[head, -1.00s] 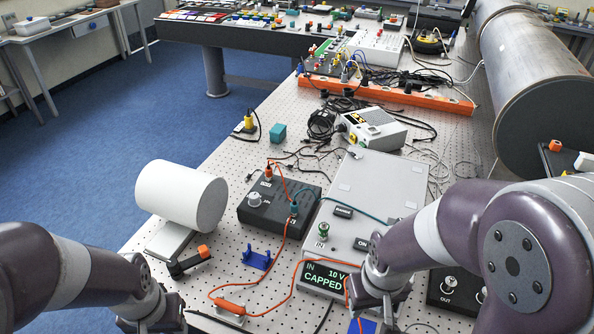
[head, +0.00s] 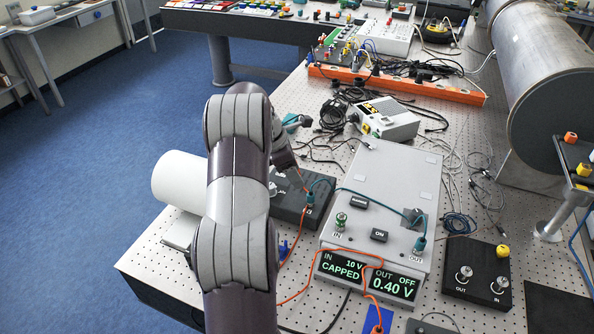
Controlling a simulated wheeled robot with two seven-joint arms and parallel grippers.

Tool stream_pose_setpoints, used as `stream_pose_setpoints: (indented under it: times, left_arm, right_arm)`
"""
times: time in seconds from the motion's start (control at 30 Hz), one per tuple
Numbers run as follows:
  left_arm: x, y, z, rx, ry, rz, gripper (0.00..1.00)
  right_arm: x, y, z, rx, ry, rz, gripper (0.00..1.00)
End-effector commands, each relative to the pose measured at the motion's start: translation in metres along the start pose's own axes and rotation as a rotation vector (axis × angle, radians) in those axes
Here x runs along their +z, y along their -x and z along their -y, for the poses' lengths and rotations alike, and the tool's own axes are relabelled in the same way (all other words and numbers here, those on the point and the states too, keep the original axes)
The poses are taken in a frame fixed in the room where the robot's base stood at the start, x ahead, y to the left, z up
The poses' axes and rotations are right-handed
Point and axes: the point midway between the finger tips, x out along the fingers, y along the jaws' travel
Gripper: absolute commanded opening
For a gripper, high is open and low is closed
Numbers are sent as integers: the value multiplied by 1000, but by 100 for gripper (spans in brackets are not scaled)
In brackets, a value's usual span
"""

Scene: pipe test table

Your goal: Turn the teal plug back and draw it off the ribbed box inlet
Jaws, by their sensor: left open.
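A teal plug (head: 310,198) stands upright at the right side of the black box (head: 288,208), which is partly hidden behind my left arm. I cannot make out ribs on this box. A teal cable runs from this plug over the grey unit (head: 385,190) to another teal plug (head: 420,243) at its OUT socket. My left arm arches over the black box. My left gripper (head: 304,123) shows small beyond the box, near the teal block (head: 291,120), open and apart from the teal plug; its fingers are hard to make out. My right gripper is out of view.
The grey unit's display (head: 368,275) reads IN 10 V CAPPED, OUT OFF 0.40 V. Orange cable (head: 318,262) loops in front. Loose cables lie behind.

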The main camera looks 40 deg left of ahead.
Motion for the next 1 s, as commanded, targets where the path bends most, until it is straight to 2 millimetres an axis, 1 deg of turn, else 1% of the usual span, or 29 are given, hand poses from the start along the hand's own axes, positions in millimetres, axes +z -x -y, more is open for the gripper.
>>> stream_pose_setpoints:
  times: [0.03, 0.13, 0.17, 0.3, 0.4, 0.5, 0.63, 0.83, 0.87, 0.9, 0.97, 1.0]
  left_arm:
    - [-4, -22, 1, -1, -4, -1, 57]
    - [-5, -50, 1, -1, -7, -2, 57]
    - [-2, -50, 1, -3, -6, -2, 57]
    - [1, -75, 2, -4, -7, -3, 57]
    - [1, -93, 1, -1, -8, -3, 57]
    - [1, -105, 1, -1, -9, -3, 57]
    - [0, -112, 1, 0, -10, -3, 57]
    - [0, -112, 1, 1, -10, -3, 57]
    - [0, -112, 1, 1, -10, -3, 50]
    - [0, -112, 1, 1, -10, -3, 37]
    - [0, -112, 1, 1, -10, -3, 18]
    - [0, -112, 1, 1, -10, -3, 5]
  right_arm:
    - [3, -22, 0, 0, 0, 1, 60]
    - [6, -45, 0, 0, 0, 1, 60]
    - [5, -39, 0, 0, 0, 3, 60]
    - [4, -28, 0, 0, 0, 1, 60]
    - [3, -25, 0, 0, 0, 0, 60]
    - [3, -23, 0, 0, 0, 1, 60]
    - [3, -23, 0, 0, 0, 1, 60]
    - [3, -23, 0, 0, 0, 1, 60]
    - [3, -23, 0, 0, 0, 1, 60]
    - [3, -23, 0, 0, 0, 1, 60]
    - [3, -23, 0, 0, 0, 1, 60]
    - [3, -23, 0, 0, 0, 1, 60]
